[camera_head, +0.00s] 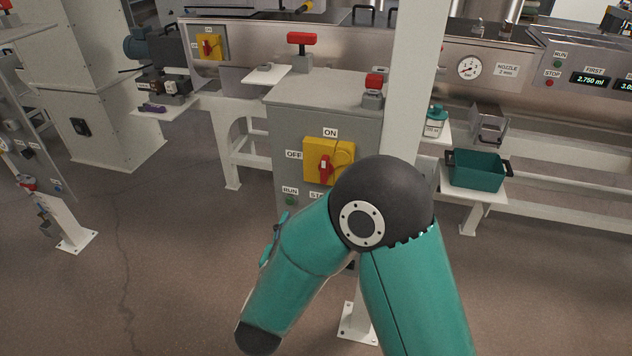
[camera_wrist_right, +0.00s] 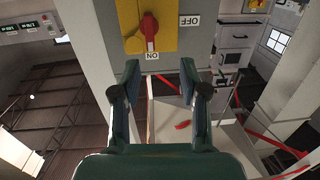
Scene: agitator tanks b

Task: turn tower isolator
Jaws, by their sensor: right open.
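A yellow isolator plate (camera_head: 343,150) with a red handle (camera_head: 324,168) is on the front of a grey cabinet (camera_head: 283,122). ON is printed above it and OFF to its left. The red handle stands about upright, in line with ON. In the right wrist view a yellow isolator plate (camera_wrist_right: 130,18) shows upside down, with its red handle (camera_wrist_right: 149,30) lengthwise toward the ON label. My right gripper (camera_wrist_right: 160,68) is open and empty, its fingers spread just short of the plate's ON side. In the head view my arm hides the cabinet's lower right. My left gripper is not in view.
A red T-handle (camera_head: 301,39) and a red-topped grey block (camera_head: 374,90) stand on or near the cabinet top. A second yellow isolator (camera_head: 209,46) is on the machine behind. A white post (camera_head: 408,80) rises right of the cabinet, with a green bin (camera_head: 476,170) beyond.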

